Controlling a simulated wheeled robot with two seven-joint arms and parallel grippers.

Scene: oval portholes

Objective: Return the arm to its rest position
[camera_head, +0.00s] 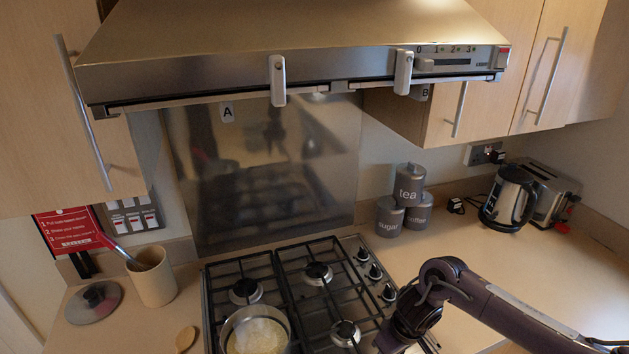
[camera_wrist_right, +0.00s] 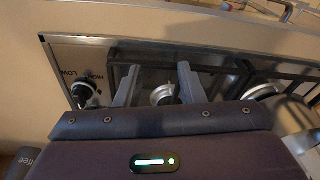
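My right arm (camera_head: 500,312) comes in from the lower right of the head view and bends down over the right edge of the gas hob (camera_head: 290,287). Its gripper is cut off by the bottom edge there. In the right wrist view my right gripper (camera_wrist_right: 158,78) has its two grey fingers apart with nothing between them. The fingers point over the hob, with a burner (camera_wrist_right: 163,95) behind them and a control knob (camera_wrist_right: 80,92) to the left. My left arm and gripper are not in view.
A pot (camera_head: 256,332) stands on the front left burner. Canisters (camera_head: 409,186), a kettle (camera_head: 509,197) and a toaster (camera_head: 552,192) stand at the back right. A utensil jar (camera_head: 152,278) is at left. The extractor hood (camera_head: 290,60) overhangs the hob. The right worktop (camera_head: 520,258) has free room.

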